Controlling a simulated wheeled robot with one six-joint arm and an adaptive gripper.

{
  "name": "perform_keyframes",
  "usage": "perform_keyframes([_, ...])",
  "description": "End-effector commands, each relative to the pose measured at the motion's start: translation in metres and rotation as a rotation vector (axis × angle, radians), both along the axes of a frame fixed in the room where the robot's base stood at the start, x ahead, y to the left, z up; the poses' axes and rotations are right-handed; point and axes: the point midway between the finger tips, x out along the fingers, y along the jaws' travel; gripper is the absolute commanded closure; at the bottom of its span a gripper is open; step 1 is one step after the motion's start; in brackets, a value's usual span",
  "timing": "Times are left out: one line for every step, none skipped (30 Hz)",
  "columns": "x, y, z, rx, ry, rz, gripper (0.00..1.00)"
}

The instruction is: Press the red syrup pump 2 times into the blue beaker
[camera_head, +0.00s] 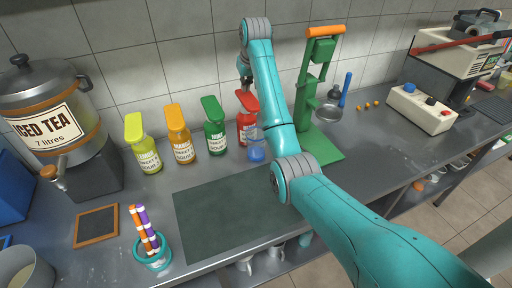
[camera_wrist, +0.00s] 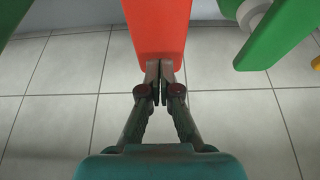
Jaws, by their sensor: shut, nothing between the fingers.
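The red syrup pump bottle (camera_head: 246,127) stands at the right end of a row of syrup bottles against the tiled wall, partly hidden by my arm. Its red pump head (camera_wrist: 157,28) fills the top middle of the wrist view. My gripper (camera_wrist: 159,72) is shut and empty, with its fingertips at the near end of that head; I cannot tell whether they touch it. In the head view my gripper (camera_head: 245,84) is just above the red pump. The blue beaker (camera_head: 256,151) stands on the counter in front of the red bottle, close to my arm.
Green (camera_head: 214,138), orange (camera_head: 179,145) and yellow (camera_head: 147,157) pump bottles stand left of the red one. A green hand press (camera_head: 312,90) stands close on the right of my arm. A dark mat (camera_head: 225,215) lies clear in front.

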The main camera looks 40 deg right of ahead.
Motion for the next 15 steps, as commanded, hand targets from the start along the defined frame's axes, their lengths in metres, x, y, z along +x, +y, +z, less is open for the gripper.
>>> perform_keyframes([0.000,0.000,-0.002,0.000,0.001,0.000,1.00])
perform_keyframes([0.000,0.000,-0.003,0.000,0.001,0.000,1.00])
perform_keyframes([0.000,0.000,-0.004,0.000,0.001,0.000,1.00])
perform_keyframes([0.000,0.000,-0.005,0.000,0.001,0.000,1.00])
perform_keyframes([0.000,0.000,-0.006,0.000,0.001,0.000,1.00])
perform_keyframes([0.000,0.000,-0.007,0.000,0.001,0.000,1.00])
perform_keyframes([0.000,0.000,-0.008,0.001,0.002,0.000,1.00])
perform_keyframes([0.000,0.000,-0.009,0.001,0.002,0.000,1.00])
perform_keyframes([0.000,0.000,-0.010,0.001,0.002,0.000,1.00])
perform_keyframes([0.000,0.000,-0.011,0.001,0.002,0.000,1.00])
perform_keyframes([0.000,0.000,-0.012,0.001,0.002,0.000,1.00])
perform_keyframes([0.000,0.000,-0.013,0.000,0.001,0.000,1.00])
perform_keyframes([0.000,0.000,-0.014,0.000,0.001,0.000,1.00])
perform_keyframes([0.000,0.000,-0.015,0.000,0.001,0.000,1.00])
perform_keyframes([0.000,0.000,-0.016,0.000,0.001,0.000,1.00])
